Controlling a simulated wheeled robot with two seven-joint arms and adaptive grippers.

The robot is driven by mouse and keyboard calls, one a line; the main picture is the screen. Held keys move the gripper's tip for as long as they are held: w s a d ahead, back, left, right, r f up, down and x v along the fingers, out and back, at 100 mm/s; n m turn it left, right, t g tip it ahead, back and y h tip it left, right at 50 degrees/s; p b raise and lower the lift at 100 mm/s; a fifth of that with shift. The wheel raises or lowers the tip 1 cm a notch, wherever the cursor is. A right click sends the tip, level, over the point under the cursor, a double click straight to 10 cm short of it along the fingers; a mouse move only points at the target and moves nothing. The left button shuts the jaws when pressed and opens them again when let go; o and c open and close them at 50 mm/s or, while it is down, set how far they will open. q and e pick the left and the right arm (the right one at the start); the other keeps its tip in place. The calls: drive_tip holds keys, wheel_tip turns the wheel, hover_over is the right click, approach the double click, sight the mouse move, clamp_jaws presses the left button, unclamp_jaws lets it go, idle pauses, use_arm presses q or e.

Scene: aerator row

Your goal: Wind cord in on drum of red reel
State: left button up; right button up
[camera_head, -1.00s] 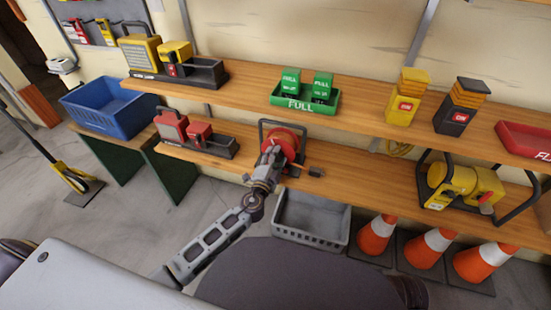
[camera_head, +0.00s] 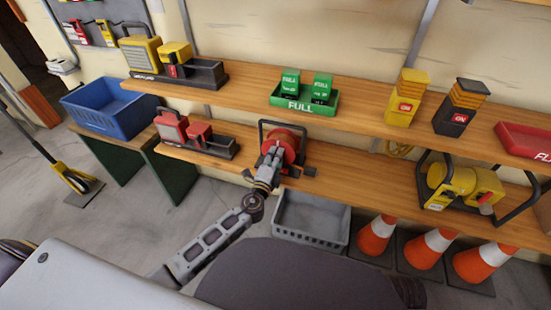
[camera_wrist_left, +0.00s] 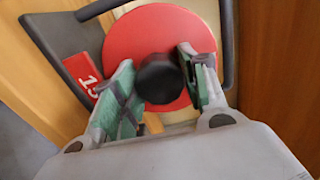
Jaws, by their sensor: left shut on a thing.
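The red reel (camera_head: 293,143) stands in a black frame on the lower wooden shelf. In the left wrist view its red disc (camera_wrist_left: 185,30) fills the upper middle. A black round knob (camera_wrist_left: 158,80) sits in front of the disc. My left gripper (camera_head: 275,156) reaches the reel's front from below. In the left wrist view my left gripper (camera_wrist_left: 157,68) has its green-padded fingers on both sides of the knob, shut on it. The cord on the drum is not clearly visible, hidden behind the disc and fingers. My right gripper is out of view.
A red lamp unit (camera_head: 171,127) stands left of the reel, and a yellow reel (camera_head: 462,187) stands far right on the shelf. The upper shelf holds a green tray (camera_head: 305,107). A grey crate (camera_head: 312,219) and traffic cones (camera_head: 424,247) are below.

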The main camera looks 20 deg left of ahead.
use_arm(q)
drive_tip(key=o, duration=1)
drive_tip(key=shift+o, duration=0.2)
drive_tip(key=shift+s, duration=0.2)
drive_tip(key=s, duration=1.1)
drive_tip(key=shift+s+a, duration=0.2)
drive_tip(key=shift+s, duration=0.1)
drive_tip(key=shift+a, duration=0.1)
